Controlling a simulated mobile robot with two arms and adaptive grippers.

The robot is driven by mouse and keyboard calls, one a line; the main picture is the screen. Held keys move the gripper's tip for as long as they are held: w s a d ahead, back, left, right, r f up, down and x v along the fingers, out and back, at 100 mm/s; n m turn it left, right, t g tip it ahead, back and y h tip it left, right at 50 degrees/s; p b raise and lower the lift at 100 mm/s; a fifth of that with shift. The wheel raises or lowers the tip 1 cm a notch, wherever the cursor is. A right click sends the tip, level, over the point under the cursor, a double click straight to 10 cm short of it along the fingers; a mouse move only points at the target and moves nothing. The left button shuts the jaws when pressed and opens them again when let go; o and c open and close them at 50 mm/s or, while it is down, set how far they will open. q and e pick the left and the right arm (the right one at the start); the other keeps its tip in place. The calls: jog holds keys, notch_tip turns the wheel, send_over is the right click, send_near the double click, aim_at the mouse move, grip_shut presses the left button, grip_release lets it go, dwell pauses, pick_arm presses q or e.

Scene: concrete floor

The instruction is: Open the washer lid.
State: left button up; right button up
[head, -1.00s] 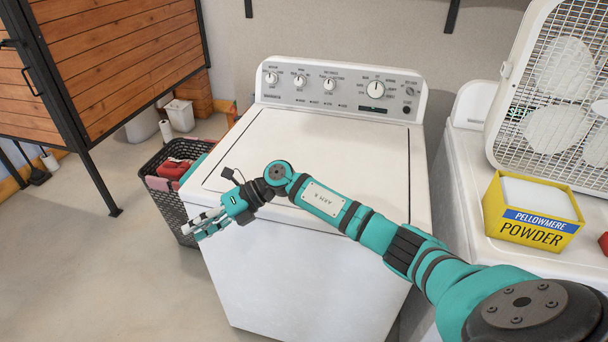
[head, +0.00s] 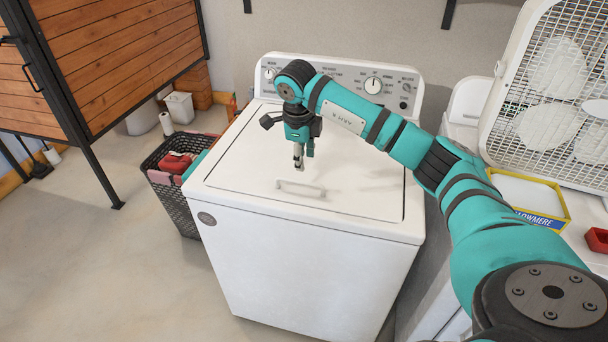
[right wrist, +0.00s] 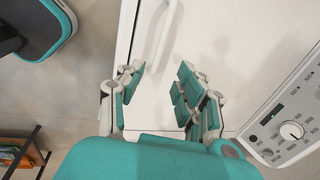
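The white washer (head: 305,264) stands in the middle of the head view, with its lid (head: 235,160) shut flat. A pale bar handle (head: 301,190) sits near the lid's front edge. It also shows in the right wrist view as a white bar (right wrist: 165,32), ahead of the fingers and between their lines. My right gripper (head: 301,165) points down over the lid, just behind the handle. Its teal fingers (right wrist: 158,84) are spread apart in the right wrist view with nothing between them. I cannot tell whether the fingertips touch the lid. My left gripper is not in view.
The control panel (head: 407,87) rises at the washer's back. A dark laundry basket (head: 172,196) stands close on the left. On the right, a white appliance carries a box fan (head: 510,110) and a powder box (head: 546,222). The floor (head: 90,270) at front left is clear.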

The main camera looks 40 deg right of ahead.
aim_at(304, 182)
jog(key=f, duration=0.3)
jog(key=w+f+p, duration=0.1)
jog(key=f, duration=0.2)
jog(key=d+f, duration=0.1)
jog(key=f, duration=0.2)
jog(key=shift+w+d+p, duration=0.1)
jog(key=shift+w+p, duration=0.05)
jog(key=shift+p, duration=0.2)
grip_shut()
